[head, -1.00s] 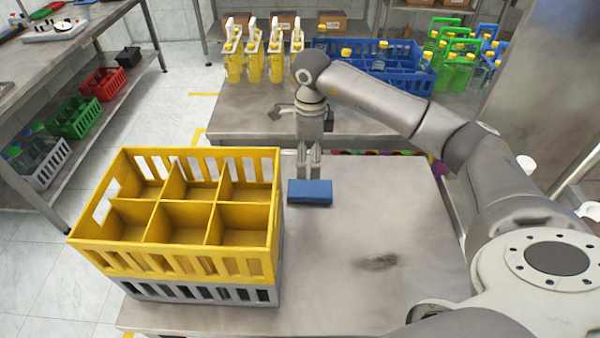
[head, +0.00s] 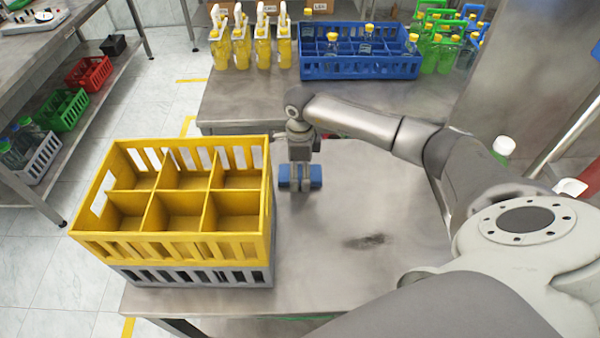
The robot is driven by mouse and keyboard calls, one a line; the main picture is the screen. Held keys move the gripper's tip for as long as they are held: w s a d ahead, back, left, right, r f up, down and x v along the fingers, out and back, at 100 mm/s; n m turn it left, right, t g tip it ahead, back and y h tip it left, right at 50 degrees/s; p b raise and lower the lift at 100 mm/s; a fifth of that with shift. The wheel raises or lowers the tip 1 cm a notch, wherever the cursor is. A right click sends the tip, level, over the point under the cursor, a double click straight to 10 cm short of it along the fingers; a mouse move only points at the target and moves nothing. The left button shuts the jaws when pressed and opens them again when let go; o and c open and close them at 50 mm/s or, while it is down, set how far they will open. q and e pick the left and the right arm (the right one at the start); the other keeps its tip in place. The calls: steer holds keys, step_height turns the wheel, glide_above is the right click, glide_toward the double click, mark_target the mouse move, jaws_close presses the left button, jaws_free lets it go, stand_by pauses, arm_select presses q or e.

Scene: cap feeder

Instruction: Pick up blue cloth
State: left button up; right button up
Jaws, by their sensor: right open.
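The blue cloth (head: 286,176) is a small folded block on the near metal table, just right of the yellow crate. My right gripper (head: 300,185) points down at the cloth, with its fingers in front of the cloth's middle; blue shows on both sides of them. The right gripper is open. The fingers hide the middle of the cloth, and I cannot tell whether they touch it. My left gripper is not in view.
The yellow six-compartment crate (head: 172,238) is stacked on a grey crate (head: 190,275), close to the left of the cloth. A dark stain (head: 364,241) marks the otherwise clear table (head: 340,275). A blue bottle crate (head: 360,66) stands on the back table.

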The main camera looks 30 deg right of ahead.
mark_target(300, 172)
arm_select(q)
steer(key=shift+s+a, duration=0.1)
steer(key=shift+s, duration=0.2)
arm_select(e)
steer(key=c, duration=1)
step_height(300, 172, up, 9)
steer(key=shift+f+b, duration=0.15)
steer(key=shift+b, duration=0.7)
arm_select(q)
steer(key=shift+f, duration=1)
arm_select(e)
steer(key=shift+r, duration=0.7)
